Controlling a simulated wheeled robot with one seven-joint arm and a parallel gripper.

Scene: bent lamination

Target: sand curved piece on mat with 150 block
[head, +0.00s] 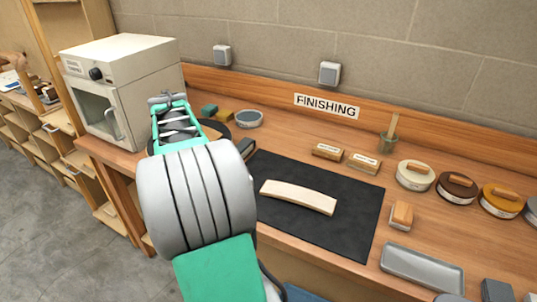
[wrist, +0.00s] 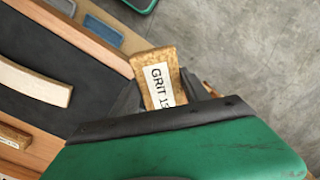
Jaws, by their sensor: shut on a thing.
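The curved piece (head: 298,197) is a pale, gently bowed wooden strip lying on the black mat (head: 345,235). Part of it shows at the left of the wrist view (wrist: 35,82), on the mat (wrist: 75,50). My gripper (wrist: 158,92) is shut on a tan cork-like block (wrist: 157,72) with a white label reading "GRIT 1" and a partly hidden remainder. In the wrist view the block is apart from the curved piece, to its right. In the head view my arm hides the held block and most of the gripper.
Two labelled blocks (head: 327,151) (head: 365,163) lie behind the mat. Several round tins (head: 457,187) stand at the right, with a grey tray (head: 422,268) nearer. A white oven-like box (head: 125,85) stands at the left. The mat around the curved piece is clear.

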